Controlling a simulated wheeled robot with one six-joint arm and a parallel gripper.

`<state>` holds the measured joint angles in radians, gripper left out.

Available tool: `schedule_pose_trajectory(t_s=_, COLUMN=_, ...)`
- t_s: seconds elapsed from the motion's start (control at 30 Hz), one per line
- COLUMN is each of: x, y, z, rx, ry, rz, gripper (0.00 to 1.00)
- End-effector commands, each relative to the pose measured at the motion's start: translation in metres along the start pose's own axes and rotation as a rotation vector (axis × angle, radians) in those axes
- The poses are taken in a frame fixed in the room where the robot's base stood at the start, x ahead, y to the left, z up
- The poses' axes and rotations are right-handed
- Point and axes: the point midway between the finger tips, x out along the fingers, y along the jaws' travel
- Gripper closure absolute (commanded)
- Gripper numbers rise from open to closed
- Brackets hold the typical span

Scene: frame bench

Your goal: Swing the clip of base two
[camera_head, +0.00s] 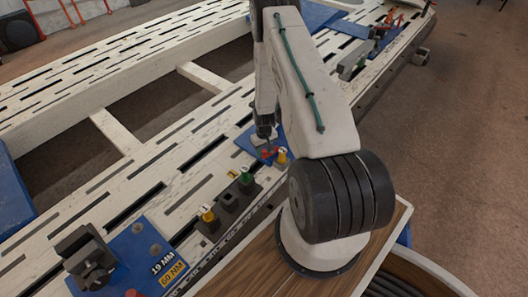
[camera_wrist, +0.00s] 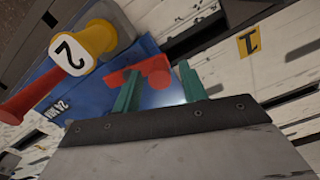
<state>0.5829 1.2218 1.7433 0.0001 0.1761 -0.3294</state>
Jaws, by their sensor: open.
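A yellow knob with a white face marked 2 (camera_wrist: 76,50) is at the upper left of the wrist view, with a red handle-like piece (camera_wrist: 28,98) running down-left from it. In the head view a yellow knob (camera_head: 281,156) stands by a blue plate. A red part with a rounded end (camera_wrist: 157,76) lies over the blue plate (camera_wrist: 62,92); which red piece is the clip I cannot tell. My gripper (camera_wrist: 158,80) is open, its two green fingers on either side of the red part. Contact cannot be told. In the head view my gripper (camera_head: 265,132) is just above the red part (camera_head: 268,153).
A dark block with green and yellow knobs (camera_head: 229,205) stands to the left on the slotted white bench (camera_head: 135,180). A blue plate with a dark clamp (camera_head: 140,245) is at lower left. A yellow label marked 1 (camera_wrist: 249,41) lies right of my fingers.

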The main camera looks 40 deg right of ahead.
Motion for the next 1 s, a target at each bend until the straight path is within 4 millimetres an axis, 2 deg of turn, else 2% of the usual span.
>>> schedule_pose_trajectory(t_s=0.13, x=0.0093, y=0.0, z=-0.0002, rx=0.0, ry=0.0, rz=0.0, gripper=0.58)
schedule_pose_trajectory(t_s=0.37, x=0.0104, y=0.0, z=0.0, rx=0.0, ry=0.0, rz=0.0, gripper=0.58)
schedule_pose_trajectory(t_s=0.4, x=0.0104, y=0.0, z=0.0, rx=0.0, ry=0.0, rz=0.0, gripper=0.6)
schedule_pose_trajectory(t_s=0.53, x=0.0103, y=-0.0001, z=0.0001, rx=0.0, ry=0.0, rz=0.0, gripper=0.96)
schedule_pose_trajectory(t_s=0.57, x=0.0103, y=-0.0001, z=0.0001, rx=0.0, ry=0.0, rz=0.0, gripper=1.0)
schedule_pose_trajectory(t_s=1.0, x=0.0103, y=-0.0007, z=-0.0035, rx=0.078, ry=-0.001, rz=0.0, gripper=0.99)
